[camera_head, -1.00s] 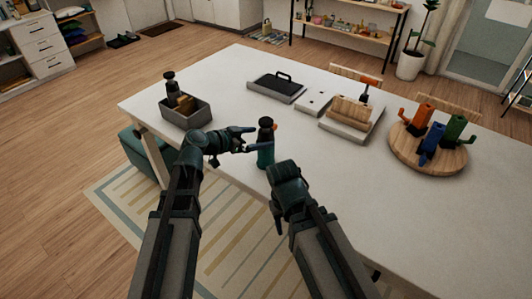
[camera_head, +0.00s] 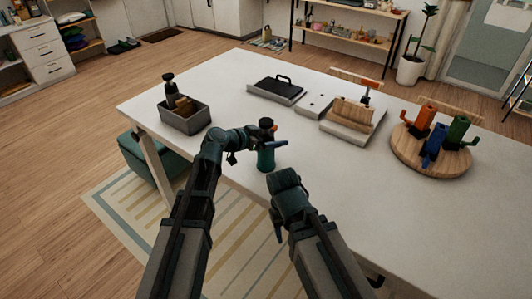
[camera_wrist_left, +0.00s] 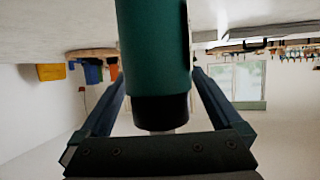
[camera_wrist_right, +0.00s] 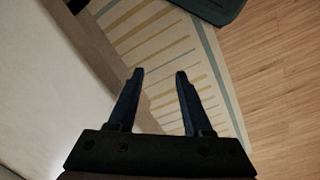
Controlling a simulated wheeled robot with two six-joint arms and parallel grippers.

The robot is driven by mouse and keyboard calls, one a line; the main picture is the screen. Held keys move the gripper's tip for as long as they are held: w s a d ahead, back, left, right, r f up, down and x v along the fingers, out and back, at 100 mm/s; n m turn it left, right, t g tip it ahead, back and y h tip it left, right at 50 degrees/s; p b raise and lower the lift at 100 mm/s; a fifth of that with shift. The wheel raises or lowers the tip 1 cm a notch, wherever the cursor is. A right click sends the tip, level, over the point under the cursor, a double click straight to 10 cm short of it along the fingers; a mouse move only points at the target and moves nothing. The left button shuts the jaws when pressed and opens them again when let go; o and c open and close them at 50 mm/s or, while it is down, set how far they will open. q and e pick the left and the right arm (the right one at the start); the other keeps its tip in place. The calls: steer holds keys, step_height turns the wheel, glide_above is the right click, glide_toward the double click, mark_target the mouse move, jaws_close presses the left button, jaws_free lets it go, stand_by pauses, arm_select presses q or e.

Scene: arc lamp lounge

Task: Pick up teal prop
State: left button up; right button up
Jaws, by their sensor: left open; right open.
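The teal prop (camera_head: 266,158) is a teal bottle-like cylinder with a black top and a small orange part. It stands upright near the table's front edge. My left gripper (camera_head: 270,141) is open at its upper part, with a finger crossing in front of it. In the left wrist view the prop (camera_wrist_left: 155,45) appears upside down, its black neck between the open fingers. Whether a finger touches it I cannot tell. My right gripper (camera_wrist_right: 160,74) is open and empty, pointing down by the table's front edge; its fingers are partly hidden in the head view.
On the white table (camera_head: 330,195) stand a grey bin (camera_head: 186,122) at left, a black-topped tray (camera_head: 276,90) behind, a wooden block (camera_head: 350,111), and a round board (camera_head: 430,160) with coloured props at right. A teal ottoman (camera_head: 143,160) sits at the left.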

arm_select(q)
steer(key=shift+c, duration=0.3)
jaws_close()
arm_select(e)
steer(key=shift+r, duration=0.1)
